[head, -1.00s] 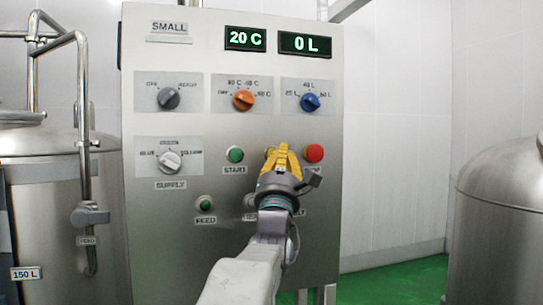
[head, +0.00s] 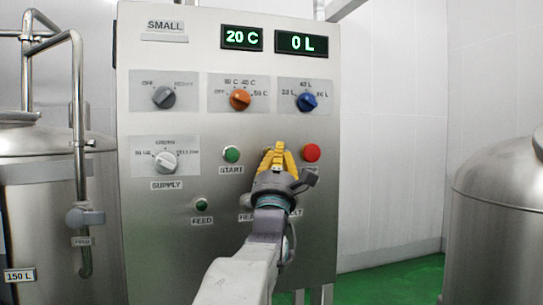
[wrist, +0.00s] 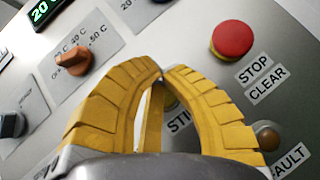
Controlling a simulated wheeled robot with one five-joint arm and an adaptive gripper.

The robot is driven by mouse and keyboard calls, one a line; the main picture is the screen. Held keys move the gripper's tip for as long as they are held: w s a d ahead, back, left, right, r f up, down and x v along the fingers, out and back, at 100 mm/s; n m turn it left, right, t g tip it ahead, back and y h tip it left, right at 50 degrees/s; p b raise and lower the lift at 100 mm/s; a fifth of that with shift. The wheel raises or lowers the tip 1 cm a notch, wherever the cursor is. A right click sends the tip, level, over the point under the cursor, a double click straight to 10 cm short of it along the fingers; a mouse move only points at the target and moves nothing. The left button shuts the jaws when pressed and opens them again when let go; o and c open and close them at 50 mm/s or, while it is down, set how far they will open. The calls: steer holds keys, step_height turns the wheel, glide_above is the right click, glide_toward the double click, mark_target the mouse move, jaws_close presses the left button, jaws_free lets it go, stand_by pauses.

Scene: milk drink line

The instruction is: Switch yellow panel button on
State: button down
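My gripper (head: 279,147) is in front of the control panel (head: 215,120), between the green START button (head: 231,154) and the red STOP button (head: 312,152). In the wrist view the yellow fingers (wrist: 163,74) curve together and their tips all but meet, with nothing clearly held. A label starting "STI" shows partly behind the right finger. I cannot tell whether the tips touch the panel.
The red STOP/CLEAR button (wrist: 232,39) and an amber FAULT lamp (wrist: 267,136) are close right of the fingers. An orange knob (head: 240,100) and blue knob (head: 307,102) sit above. Steel tanks stand left (head: 50,215) and right (head: 500,185).

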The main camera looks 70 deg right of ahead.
steer(key=shift+w+d+f+b, duration=0.15)
steer(key=shift+d+b, duration=0.1)
steer(key=shift+b, duration=0.5)
steer(key=shift+w+d+b, duration=0.35)
steer(key=shift+d+b, duration=0.2)
steer(key=shift+b, duration=0.45)
stand_by(1.2)
steer(key=shift+s+a+b, duration=0.15)
steer(key=shift+a+b, duration=0.1)
steer(key=shift+b, duration=0.3)
steer(key=shift+s+a+b, duration=0.3)
steer(key=shift+a+b, duration=0.25)
steer(key=shift+b, duration=0.3)
